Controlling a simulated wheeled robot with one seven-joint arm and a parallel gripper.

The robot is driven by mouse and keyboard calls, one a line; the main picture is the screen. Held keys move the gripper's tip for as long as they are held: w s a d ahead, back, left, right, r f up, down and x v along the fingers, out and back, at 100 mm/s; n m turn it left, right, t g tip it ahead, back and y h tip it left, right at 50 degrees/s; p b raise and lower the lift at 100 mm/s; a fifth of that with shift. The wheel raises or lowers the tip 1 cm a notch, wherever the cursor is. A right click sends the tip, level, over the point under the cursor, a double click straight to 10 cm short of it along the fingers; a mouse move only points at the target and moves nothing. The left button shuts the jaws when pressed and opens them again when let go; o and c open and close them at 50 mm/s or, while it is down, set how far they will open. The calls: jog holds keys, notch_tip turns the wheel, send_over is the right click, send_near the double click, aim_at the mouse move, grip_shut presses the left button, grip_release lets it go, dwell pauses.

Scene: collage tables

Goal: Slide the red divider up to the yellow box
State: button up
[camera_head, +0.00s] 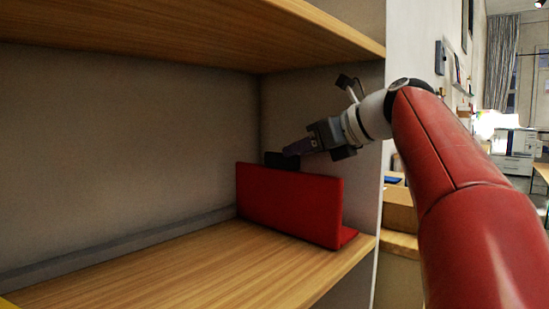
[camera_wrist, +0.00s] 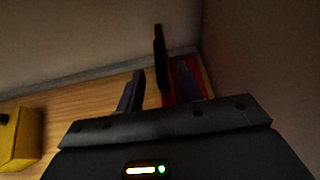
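The red divider (camera_head: 290,203) stands upright on the wooden shelf near its right end, with a red foot at its base. A dark piece (camera_head: 282,160) shows at its top edge. My gripper (camera_head: 290,153) is at that top edge. In the wrist view my gripper (camera_wrist: 160,92) has its fingers spread, with the red divider (camera_wrist: 168,88) between them. A gap shows between the left finger and the divider; contact on the right side is unclear. The yellow box (camera_wrist: 20,138) is at the left in the wrist view; only a yellow corner (camera_head: 6,303) shows in the head view.
The wooden shelf (camera_head: 170,275) is bare between the divider and the yellow corner. An upper shelf board (camera_head: 200,30) hangs above. A side wall (camera_head: 320,110) stands close on the right, and a grey strip (camera_head: 120,246) runs along the back.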

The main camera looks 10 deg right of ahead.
aim_at(282, 157)
jog(key=x, duration=0.6)
jog(key=shift+f, duration=0.15)
jog(key=shift+c, duration=0.5)
grip_shut()
